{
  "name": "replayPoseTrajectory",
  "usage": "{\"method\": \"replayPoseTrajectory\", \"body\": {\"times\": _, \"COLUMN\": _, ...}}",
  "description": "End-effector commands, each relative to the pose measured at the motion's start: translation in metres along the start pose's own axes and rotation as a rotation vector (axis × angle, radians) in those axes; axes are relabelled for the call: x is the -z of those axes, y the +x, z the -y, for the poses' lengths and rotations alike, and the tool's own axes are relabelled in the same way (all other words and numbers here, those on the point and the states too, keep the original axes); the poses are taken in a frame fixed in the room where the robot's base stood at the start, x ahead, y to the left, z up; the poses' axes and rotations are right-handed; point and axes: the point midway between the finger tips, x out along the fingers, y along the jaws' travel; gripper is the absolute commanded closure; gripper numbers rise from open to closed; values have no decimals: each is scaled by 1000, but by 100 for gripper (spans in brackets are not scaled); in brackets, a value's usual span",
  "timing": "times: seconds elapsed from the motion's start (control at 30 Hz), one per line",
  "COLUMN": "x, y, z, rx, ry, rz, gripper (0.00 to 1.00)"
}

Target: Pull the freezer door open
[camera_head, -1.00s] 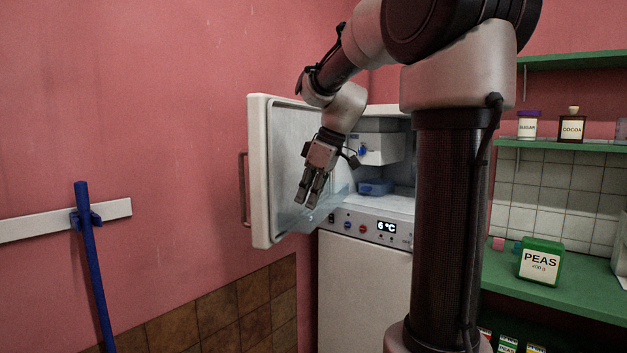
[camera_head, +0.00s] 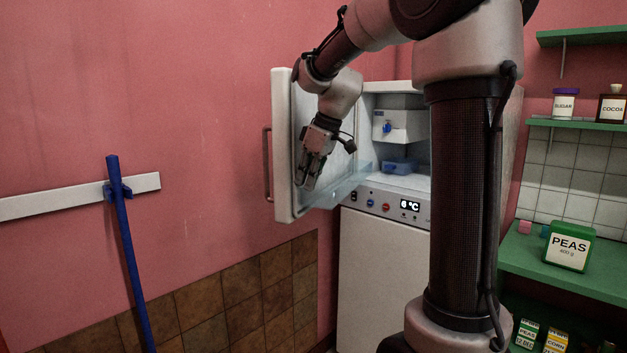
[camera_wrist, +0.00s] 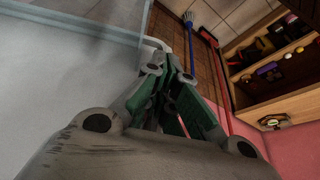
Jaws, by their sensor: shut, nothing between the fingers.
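The white freezer door (camera_head: 284,150) stands wide open to the left of the freezer cabinet (camera_head: 384,270) in the head view. Its brown bar handle (camera_head: 267,163) is on the outer side. My gripper (camera_head: 305,186) is on the inner side of the door, in front of its inner face, pointing down. It is shut and empty, apart from the handle. In the wrist view my closed fingers (camera_wrist: 172,82) show beside the pale inner panel (camera_wrist: 45,85) of the door. Whether they touch the door cannot be told.
Inside the freezer are a white box with a blue knob (camera_head: 400,126) and a blue tub (camera_head: 399,165). A blue pole (camera_head: 126,250) leans at a white wall rail (camera_head: 60,202). Green shelves with a peas box (camera_head: 568,247) stand at the right.

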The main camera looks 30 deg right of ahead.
Motion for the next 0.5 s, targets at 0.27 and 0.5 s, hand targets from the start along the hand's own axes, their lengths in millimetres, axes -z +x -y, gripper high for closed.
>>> {"method": "replayPoseTrajectory", "body": {"times": 0.27, "x": 77, "y": 32, "z": 7, "rx": -53, "ry": 134, "rz": 0, "gripper": 100}}
{"method": "replayPoseTrajectory", "body": {"times": 0.5, "x": 138, "y": 55, "z": 2, "rx": -100, "ry": 252, "rz": -2, "gripper": 100}}
